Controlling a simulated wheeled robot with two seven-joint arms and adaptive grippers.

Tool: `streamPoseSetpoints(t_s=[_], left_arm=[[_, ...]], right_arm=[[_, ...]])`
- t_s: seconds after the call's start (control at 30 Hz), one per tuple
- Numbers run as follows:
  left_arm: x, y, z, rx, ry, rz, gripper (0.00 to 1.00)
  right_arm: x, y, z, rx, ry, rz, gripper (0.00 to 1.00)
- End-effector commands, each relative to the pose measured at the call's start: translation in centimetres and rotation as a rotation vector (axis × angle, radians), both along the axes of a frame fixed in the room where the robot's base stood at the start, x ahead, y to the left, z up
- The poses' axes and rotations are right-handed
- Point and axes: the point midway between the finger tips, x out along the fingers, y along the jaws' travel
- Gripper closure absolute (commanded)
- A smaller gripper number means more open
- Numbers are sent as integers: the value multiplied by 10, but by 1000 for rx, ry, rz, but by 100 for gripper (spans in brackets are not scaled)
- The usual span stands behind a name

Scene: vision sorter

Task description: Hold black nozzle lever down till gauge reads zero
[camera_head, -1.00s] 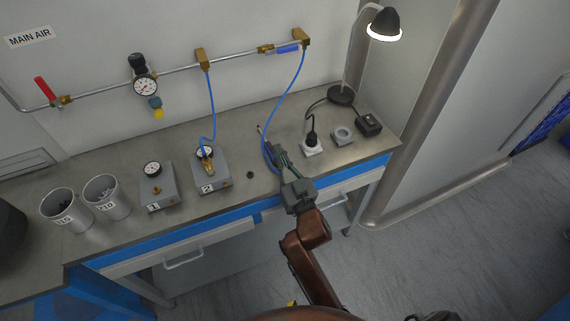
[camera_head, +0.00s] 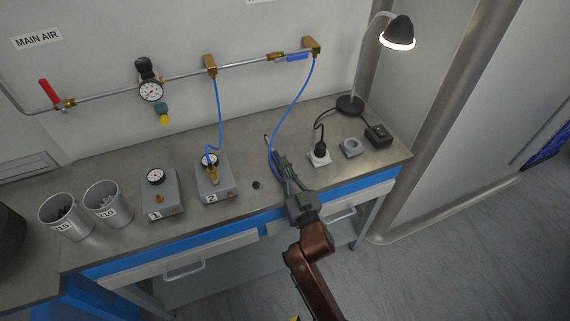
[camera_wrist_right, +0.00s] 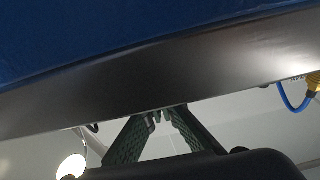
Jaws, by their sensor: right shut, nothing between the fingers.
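A blue hose (camera_head: 297,88) drops from the right brass outlet to the bench beside my right gripper (camera_head: 280,158). A thin nozzle tip (camera_head: 267,139) pokes out just beyond the fingers; the black lever cannot be made out. The right gripper is shut and empty, low over the bench's front part; its fingertips also show in the right wrist view (camera_wrist_right: 158,116). A round gauge (camera_head: 151,92) sits on the wall pipe. Smaller gauges top grey box 1 (camera_head: 155,176) and grey box 2 (camera_head: 208,160); their readings are too small to tell. My left gripper is out of view.
Two grey cups (camera_head: 66,216) stand at the left of the steel bench (camera_head: 115,172). A small black knob (camera_head: 256,185) lies right of box 2. A plug in a white socket (camera_head: 320,157), a grey ring (camera_head: 351,147), a black switch box (camera_head: 378,135) and a lamp (camera_head: 398,35) are at the right.

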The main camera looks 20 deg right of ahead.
Motion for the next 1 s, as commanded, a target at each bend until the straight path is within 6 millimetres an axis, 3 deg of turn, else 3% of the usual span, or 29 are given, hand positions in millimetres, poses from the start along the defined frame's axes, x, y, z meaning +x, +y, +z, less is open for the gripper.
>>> streamPoseSetpoints(t_s=[0.13, 1.0], left_arm=[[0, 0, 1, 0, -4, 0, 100], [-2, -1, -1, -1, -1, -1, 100]], right_arm=[[-2, 0, -16, 6, 5, -1, 100], [-1, 0, -14, 1, 4, 0, 100]])
